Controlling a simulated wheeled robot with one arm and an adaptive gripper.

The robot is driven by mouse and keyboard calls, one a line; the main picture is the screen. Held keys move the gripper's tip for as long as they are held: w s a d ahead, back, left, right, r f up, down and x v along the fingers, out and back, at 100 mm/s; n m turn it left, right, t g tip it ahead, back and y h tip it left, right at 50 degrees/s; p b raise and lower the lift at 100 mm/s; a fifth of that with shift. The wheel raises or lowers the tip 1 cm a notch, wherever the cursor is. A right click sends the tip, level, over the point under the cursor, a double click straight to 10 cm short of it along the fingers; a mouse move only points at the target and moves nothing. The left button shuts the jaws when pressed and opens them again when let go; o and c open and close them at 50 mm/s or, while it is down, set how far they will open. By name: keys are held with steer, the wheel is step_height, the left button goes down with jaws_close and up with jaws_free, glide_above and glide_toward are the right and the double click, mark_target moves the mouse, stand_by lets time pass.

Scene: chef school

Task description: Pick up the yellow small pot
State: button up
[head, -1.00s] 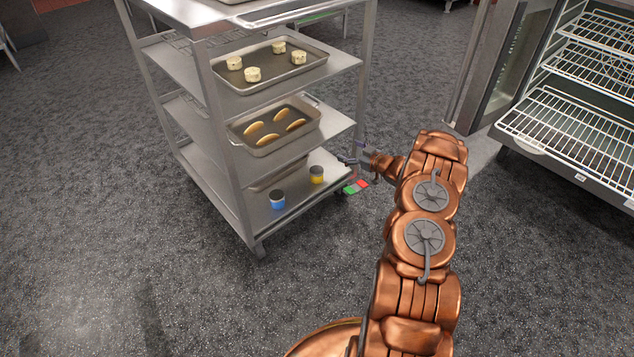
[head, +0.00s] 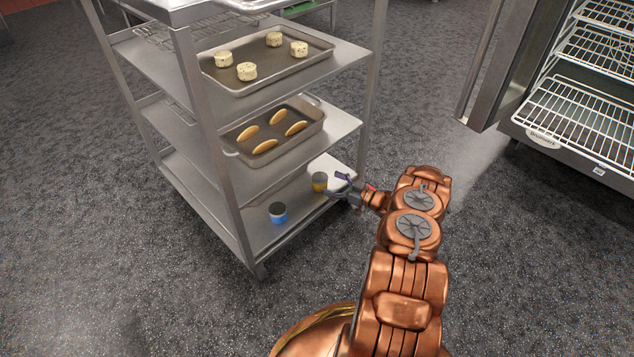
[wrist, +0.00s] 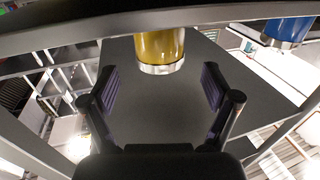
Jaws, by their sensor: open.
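The small yellow pot (head: 320,182) stands on the bottom shelf of the metal rack, near its right front side. My gripper (head: 335,185) is open at the right edge of that shelf, right beside the pot. In the wrist view my gripper (wrist: 162,100) has its two fingers spread, with the pot ahead between their lines. Nothing is held.
A blue pot (head: 277,213) stands on the same shelf to the left, also in the wrist view (wrist: 287,30). The rack (head: 213,150) has posts and shelves close above my gripper. Trays of food (head: 273,133) sit higher. An open wire-shelved cabinet (head: 575,125) stands at right.

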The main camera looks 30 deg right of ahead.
mark_target(319, 176)
steer(key=shift+w+f, duration=0.15)
steer(key=shift+w, duration=0.25)
steer(key=b+x, duration=0.2)
steer(key=x, duration=0.2)
steer(key=shift+a+f+b, duration=0.2)
steer(key=shift+b, duration=0.15)
steer(key=shift+w+a+r, duration=0.15)
steer(key=shift+w, duration=0.05)
steer(key=shift+c, duration=0.4)
steer(key=c, duration=1.3)
steer(key=shift+r, duration=0.1)
